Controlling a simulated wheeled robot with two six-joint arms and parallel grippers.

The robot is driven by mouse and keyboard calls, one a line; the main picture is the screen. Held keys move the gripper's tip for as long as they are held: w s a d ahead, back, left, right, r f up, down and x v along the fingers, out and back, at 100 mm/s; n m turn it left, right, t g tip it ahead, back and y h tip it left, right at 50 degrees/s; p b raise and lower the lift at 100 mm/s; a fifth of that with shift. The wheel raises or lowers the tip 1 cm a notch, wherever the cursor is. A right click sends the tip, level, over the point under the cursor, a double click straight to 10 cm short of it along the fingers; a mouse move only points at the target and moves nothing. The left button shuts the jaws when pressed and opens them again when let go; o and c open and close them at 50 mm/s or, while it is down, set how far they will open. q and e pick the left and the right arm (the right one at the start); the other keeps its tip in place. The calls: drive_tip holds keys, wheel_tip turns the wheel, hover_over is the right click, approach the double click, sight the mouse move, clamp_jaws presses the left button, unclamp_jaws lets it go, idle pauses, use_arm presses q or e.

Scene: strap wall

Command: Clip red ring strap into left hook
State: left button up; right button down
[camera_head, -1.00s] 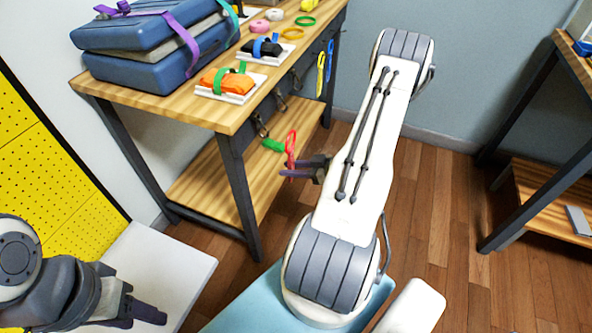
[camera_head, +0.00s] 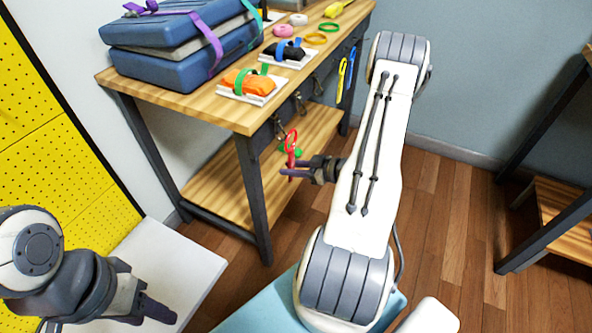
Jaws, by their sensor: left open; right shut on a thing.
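The red ring strap (camera_head: 291,141) is held upright in my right gripper (camera_head: 299,171), in front of the wooden table's lower part. My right gripper is shut on its lower end. The left hook (camera_head: 278,128) is a small metal clip on the table's front edge. It is just up and left of the red ring in the picture, and the two look apart. The depth gap between them is hard to tell. My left gripper (camera_head: 152,308) is open and empty at lower left, over the pale surface, far from the strap.
More hooks (camera_head: 299,102) line the table edge (camera_head: 243,128). A green thing (camera_head: 297,152) shows behind the red ring. Blue cases (camera_head: 180,65), an orange bundle (camera_head: 248,82), a black bundle (camera_head: 285,51) and coloured rings lie on top. Yellow and blue straps (camera_head: 341,74) hang at the right end.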

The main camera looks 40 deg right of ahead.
drive_tip(key=shift+w+a+f+b, duration=0.3)
drive_tip(key=shift+w+f+b, duration=0.25)
drive_tip(key=shift+w+f, duration=0.15)
drive_tip(key=shift+w+a+f+b, duration=0.25)
drive_tip(key=shift+w+f+b, duration=0.25)
drive_tip(key=shift+w+f, duration=0.15)
idle(0.4)
drive_tip(key=c, duration=0.5)
unclamp_jaws()
drive_tip(key=shift+c, duration=0.2)
drive_tip(key=p+v, duration=0.1)
drive_tip(key=v, duration=0.9)
drive_tip(key=shift+s+p, duration=0.25)
drive_tip(key=shift+p, duration=0.15)
drive_tip(key=shift+d, duration=0.15)
